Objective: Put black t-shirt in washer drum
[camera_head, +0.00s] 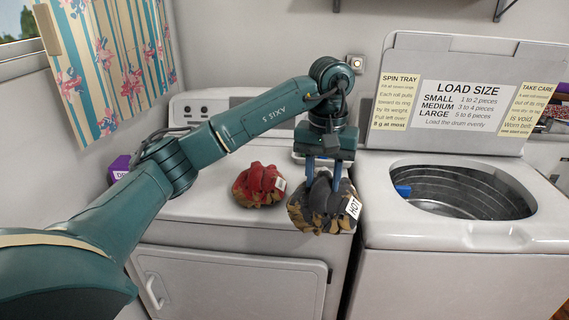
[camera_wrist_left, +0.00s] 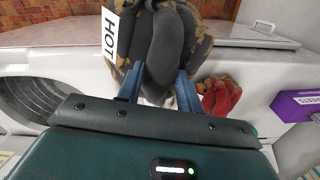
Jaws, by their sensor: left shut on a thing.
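The black t-shirt (camera_head: 322,205) is a crumpled dark grey-black bundle with a tan and brown patterned part and a white "HOT" tag. My left gripper (camera_head: 323,183) points down and is shut on it, at the front right of the white dryer-like machine's top. In the left wrist view the bundle (camera_wrist_left: 172,45) sits between the two blue fingers. I cannot tell whether it touches the surface below. The washer drum (camera_head: 480,206) shows through the open top of the washer to the right, apart from the bundle. My right gripper is not in view.
A red bundle (camera_head: 259,186) with a white tag lies left of the held one. The washer's raised lid (camera_head: 455,140) carries signs and stands behind the opening. A blue item (camera_head: 403,190) shows at the drum's left edge. A purple box (camera_head: 119,167) stands at the left.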

